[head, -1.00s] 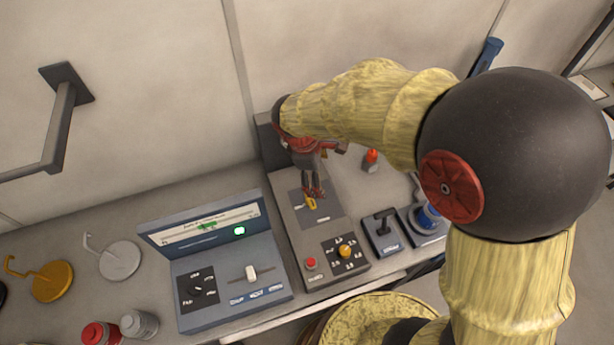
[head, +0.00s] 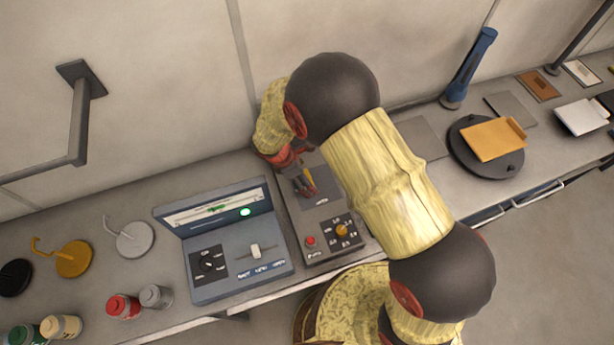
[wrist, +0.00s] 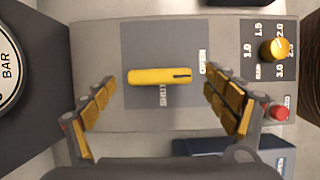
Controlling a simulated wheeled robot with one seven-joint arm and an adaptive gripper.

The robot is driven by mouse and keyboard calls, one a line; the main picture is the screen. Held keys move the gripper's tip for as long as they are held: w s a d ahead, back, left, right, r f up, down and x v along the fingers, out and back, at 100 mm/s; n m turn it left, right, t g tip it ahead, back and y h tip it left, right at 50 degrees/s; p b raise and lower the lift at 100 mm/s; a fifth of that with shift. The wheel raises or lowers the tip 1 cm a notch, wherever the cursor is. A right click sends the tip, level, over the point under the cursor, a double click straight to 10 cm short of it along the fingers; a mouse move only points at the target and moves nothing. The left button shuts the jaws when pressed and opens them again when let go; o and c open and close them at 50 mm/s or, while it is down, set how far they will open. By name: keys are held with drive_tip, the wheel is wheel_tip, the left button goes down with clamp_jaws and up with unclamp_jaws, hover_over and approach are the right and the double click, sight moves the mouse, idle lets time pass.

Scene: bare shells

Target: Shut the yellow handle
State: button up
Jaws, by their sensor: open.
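The yellow handle (wrist: 145,77) is a short flat bar on a dark grey plate (wrist: 140,45) of the grey control box (head: 325,249). The word SHUT is on the plate just below the handle. My gripper (wrist: 160,80) is open, one finger beyond each end of the handle, with gaps on both sides. In the head view my gripper (head: 306,187) is low over the plate and partly hides the handle.
The box also has a yellow knob (wrist: 273,48) with a number scale and a red button (wrist: 278,113). A blue-grey console (head: 237,270) with a slider stands left of it. Hooks and jars are further left. A round black stand (head: 485,165) is to the right.

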drive_tip(key=shift+w+d+f, duration=0.1)
drive_tip(key=shift+d+f, duration=0.1)
drive_tip(key=shift+f, duration=0.3)
drive_tip(key=c, duration=1.1)
drive_tip(key=shift+c, duration=0.2)
